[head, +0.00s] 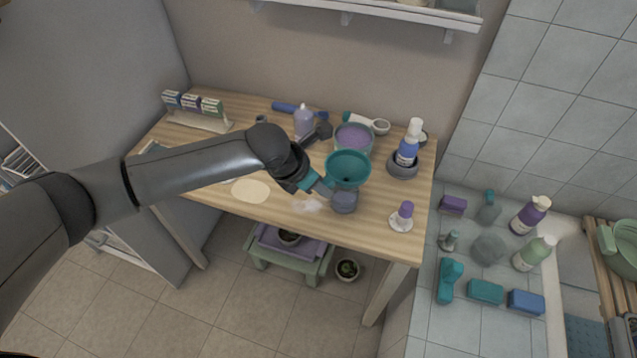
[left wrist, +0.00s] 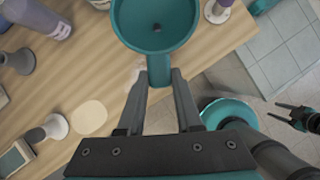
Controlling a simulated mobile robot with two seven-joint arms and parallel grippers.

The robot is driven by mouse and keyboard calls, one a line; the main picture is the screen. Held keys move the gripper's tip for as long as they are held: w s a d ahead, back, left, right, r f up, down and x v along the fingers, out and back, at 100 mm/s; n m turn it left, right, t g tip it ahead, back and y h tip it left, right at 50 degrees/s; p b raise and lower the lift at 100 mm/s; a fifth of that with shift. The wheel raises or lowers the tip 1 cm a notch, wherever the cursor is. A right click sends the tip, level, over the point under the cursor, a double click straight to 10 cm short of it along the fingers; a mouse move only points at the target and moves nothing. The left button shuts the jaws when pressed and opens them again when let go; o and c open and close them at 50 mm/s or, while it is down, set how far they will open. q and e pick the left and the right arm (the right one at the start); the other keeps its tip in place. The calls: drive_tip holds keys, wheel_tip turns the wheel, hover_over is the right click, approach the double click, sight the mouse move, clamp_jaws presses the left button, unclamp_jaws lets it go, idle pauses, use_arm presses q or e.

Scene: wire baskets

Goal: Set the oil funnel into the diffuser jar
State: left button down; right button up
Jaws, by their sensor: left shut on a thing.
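The teal oil funnel (head: 348,166) has a wide round bowl with a small dark hole at its centre. My left gripper (head: 326,188) is shut on its handle and holds it above the wooden table. In the left wrist view the handle of the funnel (left wrist: 157,28) sits between the fingers of my left gripper (left wrist: 159,78). A rounded blue-grey jar (head: 344,203), which looks like the diffuser jar, stands just below the funnel in the head view. The funnel hides the spout and part of the jar's top. My right gripper (left wrist: 279,111) is at the right edge of the left wrist view, fingers apart and empty.
A teal and purple tub (head: 353,138) stands behind the funnel. A white and blue bottle (head: 408,150) stands in a grey ring to the right. A purple-topped stopper (head: 403,216) stands right of the jar. A cream oval mat (head: 250,190) lies left, near the front edge.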

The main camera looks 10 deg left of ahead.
use_arm(q)
drive_tip(key=shift+f, duration=0.1)
drive_tip(key=c, duration=0.5)
unclamp_jaws()
drive_tip(key=shift+c, duration=1.1)
drive_tip(key=p+v, duration=0.7)
drive_tip(key=p, duration=0.1)
idle(0.9)
idle(0.4)
